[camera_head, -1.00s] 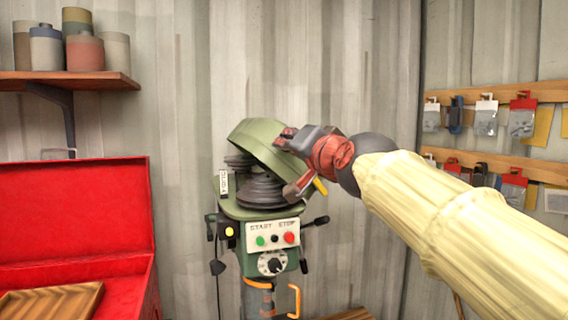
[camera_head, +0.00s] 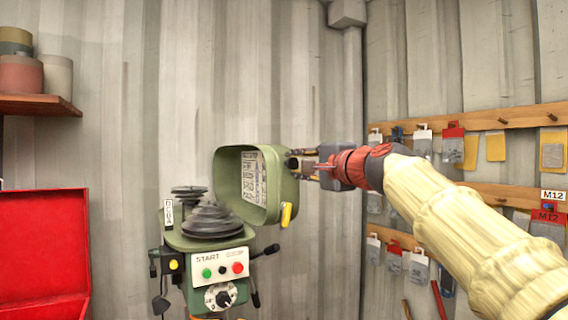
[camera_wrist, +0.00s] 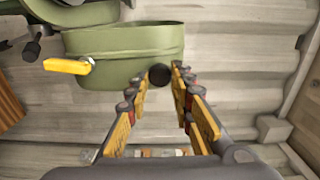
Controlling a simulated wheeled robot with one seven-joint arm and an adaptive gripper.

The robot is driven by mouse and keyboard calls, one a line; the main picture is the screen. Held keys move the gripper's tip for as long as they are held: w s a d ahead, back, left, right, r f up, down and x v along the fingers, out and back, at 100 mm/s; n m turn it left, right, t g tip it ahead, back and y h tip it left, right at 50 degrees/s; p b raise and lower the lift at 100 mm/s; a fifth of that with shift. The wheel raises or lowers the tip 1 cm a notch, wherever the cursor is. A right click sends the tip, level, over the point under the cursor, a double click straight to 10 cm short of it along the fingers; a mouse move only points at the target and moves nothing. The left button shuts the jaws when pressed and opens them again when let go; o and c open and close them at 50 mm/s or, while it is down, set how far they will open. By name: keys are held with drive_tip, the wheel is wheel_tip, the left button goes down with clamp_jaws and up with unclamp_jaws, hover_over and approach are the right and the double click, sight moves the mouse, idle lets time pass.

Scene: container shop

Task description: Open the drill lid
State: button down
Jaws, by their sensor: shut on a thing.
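The green drill lid (camera_head: 231,180) stands swung up, nearly vertical, on the right side of the drill press (camera_head: 205,262). Its hollow inside with a printed label faces left, and a yellow handle (camera_head: 287,214) sticks out at its lower edge. The stepped pulleys (camera_head: 213,222) under it are exposed. My gripper (camera_head: 296,163) is at the lid's right side, shut on a dark round knob. The wrist view shows this knob (camera_wrist: 159,75) between the fingertips, against the green lid (camera_wrist: 120,52).
A red box (camera_head: 42,250) stands open at the left, below a shelf (camera_head: 38,104) with several cans. Wooden rails (camera_head: 475,122) with hanging packets are on the right wall. The corrugated wall is close behind the drill.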

drive_tip(key=shift+w+d+f+m, duration=0.15)
drive_tip(key=shift+w+d+m, duration=0.2)
drive_tip(key=shift+d, duration=0.2)
drive_tip(key=shift+w+d+f+m, duration=0.15)
drive_tip(key=shift+w+d+m, duration=0.1)
drive_tip(key=shift+d+m, duration=0.25)
drive_tip(key=c, duration=2)
unclamp_jaws()
drive_tip(key=o, duration=0.4)
drive_tip(key=shift+w+f, duration=0.1)
drive_tip(key=shift+f, duration=0.05)
drive_tip(key=shift+o, duration=0.2)
drive_tip(key=v, duration=1.2)
